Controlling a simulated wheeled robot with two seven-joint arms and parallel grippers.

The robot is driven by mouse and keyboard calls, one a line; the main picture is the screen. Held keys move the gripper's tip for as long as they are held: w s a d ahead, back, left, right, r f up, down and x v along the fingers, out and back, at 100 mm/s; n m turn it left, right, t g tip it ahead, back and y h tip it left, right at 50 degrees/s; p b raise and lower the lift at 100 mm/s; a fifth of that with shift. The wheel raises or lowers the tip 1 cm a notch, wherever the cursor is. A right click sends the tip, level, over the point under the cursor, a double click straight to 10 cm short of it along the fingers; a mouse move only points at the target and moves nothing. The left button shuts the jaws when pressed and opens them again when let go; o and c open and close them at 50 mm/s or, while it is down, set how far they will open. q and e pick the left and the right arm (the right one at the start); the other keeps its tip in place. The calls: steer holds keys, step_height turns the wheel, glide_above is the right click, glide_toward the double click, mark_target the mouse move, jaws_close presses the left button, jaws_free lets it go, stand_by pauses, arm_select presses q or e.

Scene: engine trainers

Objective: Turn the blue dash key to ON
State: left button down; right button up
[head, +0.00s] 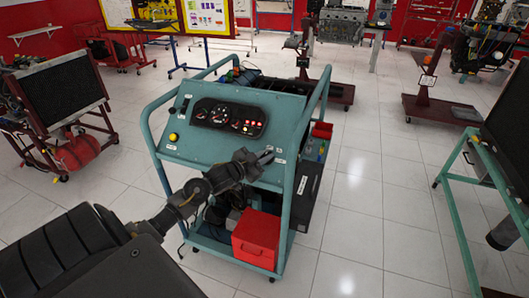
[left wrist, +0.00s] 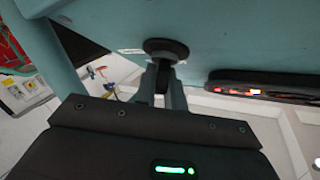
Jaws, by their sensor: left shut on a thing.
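The teal engine trainer (head: 190,140) stands in the middle of the head view, with a sloped dash panel facing me. Its gauge cluster (head: 230,117) has round dials and lit red lamps; its edge also shows in the left wrist view (left wrist: 262,88). My left gripper (head: 270,158) is at the lower right of the dash. In the left wrist view its fingers (left wrist: 165,88) are shut on a dark key, just in front of a round black switch collar (left wrist: 166,47) on the panel. The key is mostly hidden by the fingers, and its blue colour does not show. My right gripper is out of view.
A yellow button (head: 173,137) is at the panel's left. A red box (head: 256,238) sits on the trainer's lower shelf. Teal side rails (head: 290,170) flank the dash close to my left gripper. Another teal stand (head: 462,215) is at the right, with clear tiled floor between.

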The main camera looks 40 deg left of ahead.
arm_select(q)
steer(key=shift+m+g+h+p, duration=0.45)
steer(key=shift+m+h, duration=0.35)
steer(key=shift+m, duration=0.4)
steer(key=c, duration=1.5)
jaws_free()
steer(key=b+v, duration=0.1)
steer(key=v, duration=1)
steer(key=shift+w+a, duration=0.1)
